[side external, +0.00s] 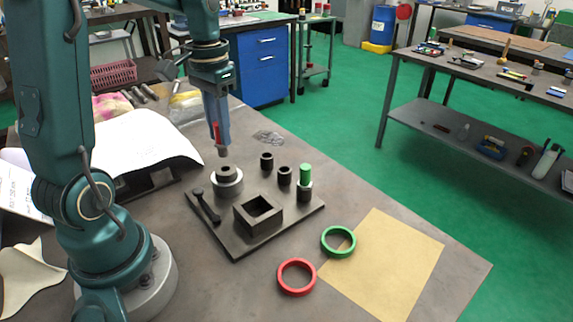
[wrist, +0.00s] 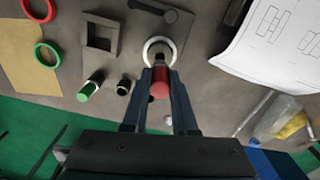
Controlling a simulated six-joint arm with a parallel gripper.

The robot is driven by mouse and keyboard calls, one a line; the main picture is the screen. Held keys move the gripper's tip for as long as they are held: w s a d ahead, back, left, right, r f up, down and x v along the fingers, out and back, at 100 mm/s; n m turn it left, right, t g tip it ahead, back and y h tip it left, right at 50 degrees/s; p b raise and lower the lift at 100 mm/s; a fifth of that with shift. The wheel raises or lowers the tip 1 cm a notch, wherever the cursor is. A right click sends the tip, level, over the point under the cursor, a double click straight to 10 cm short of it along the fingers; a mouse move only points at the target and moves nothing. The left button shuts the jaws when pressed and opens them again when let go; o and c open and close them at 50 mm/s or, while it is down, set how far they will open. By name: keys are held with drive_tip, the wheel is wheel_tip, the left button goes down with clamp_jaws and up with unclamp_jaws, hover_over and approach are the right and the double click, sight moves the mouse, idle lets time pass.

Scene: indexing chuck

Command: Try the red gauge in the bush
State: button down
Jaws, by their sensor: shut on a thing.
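My gripper (side external: 216,122) is shut on the red gauge (side external: 215,133), which points down with its grey tip showing below the fingers. The wrist view also shows the red gauge (wrist: 159,90) between the two fingers. The dark bush (side external: 227,171) sits in the pale round chuck (side external: 228,185) on the dark base plate. The gauge tip is just above the bush, with a small gap in the side view. In the wrist view the chuck ring (wrist: 174,44) lies just beyond the gauge, which partly hides the bush.
A square-holed block (side external: 248,221) and a lever (side external: 206,207) are on the plate. Red (side external: 296,290) and green (side external: 338,254) rings lie in front, near tan paper (side external: 395,265).

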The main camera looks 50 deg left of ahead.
drive_tip(key=shift+r, duration=1.8)
